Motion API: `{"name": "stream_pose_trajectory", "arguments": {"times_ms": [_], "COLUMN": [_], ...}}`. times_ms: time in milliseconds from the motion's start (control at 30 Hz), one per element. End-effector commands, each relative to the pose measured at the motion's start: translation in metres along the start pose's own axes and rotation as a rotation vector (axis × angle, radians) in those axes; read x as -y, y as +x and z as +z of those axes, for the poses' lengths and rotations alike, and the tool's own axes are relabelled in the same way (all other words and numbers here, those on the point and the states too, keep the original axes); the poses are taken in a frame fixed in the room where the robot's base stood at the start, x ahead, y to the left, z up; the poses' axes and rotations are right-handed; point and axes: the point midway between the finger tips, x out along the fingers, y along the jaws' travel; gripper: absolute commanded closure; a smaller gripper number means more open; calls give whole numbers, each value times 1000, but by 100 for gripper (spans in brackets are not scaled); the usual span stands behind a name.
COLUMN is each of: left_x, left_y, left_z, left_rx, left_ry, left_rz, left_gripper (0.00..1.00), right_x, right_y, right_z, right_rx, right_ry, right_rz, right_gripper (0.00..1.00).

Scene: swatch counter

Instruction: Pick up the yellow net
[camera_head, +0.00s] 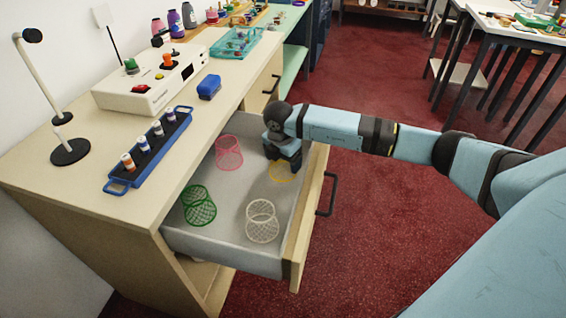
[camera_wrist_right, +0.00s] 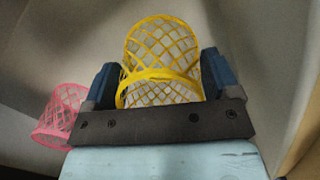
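The yellow net (camera_head: 284,174) is in the open drawer, mostly hidden by my right gripper (camera_head: 284,158) in the head view. In the right wrist view the yellow net (camera_wrist_right: 160,60), a mesh cup with a round rim, lies between the two dark blue fingers of my right gripper (camera_wrist_right: 160,72). The fingers are wide apart, one on each side of it and very close to its sides; I cannot tell whether they touch it. My left gripper is not in view.
The drawer (camera_head: 235,255) also holds a pink net (camera_head: 229,153), a green net (camera_head: 199,205) and a white net (camera_head: 262,221). The pink net also shows in the right wrist view (camera_wrist_right: 60,115). The drawer front with its black handle (camera_head: 328,194) stands right of my gripper.

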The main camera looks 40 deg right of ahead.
Motion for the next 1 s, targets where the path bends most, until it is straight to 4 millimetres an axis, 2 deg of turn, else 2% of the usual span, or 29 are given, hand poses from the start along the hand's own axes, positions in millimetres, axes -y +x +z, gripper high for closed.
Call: {"name": "stream_pose_trajectory", "arguments": {"times_ms": [33,100,433,567,767,1000], "left_x": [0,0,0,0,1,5], "left_y": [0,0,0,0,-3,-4], "left_z": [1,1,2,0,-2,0], "left_rx": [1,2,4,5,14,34], "left_ry": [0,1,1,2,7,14], "left_rz": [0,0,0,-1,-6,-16], "left_gripper": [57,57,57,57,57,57], "right_x": [0,0,0,0,-1,-1], "right_y": [0,0,-1,-11,-54,-124], "right_z": [0,0,0,1,6,15], "right_rx": [0,0,0,0,1,1], "right_ry": [0,0,0,0,-1,-1], "right_rz": [0,0,0,1,5,5], "right_gripper": [30,43,43,43,43,43]}}
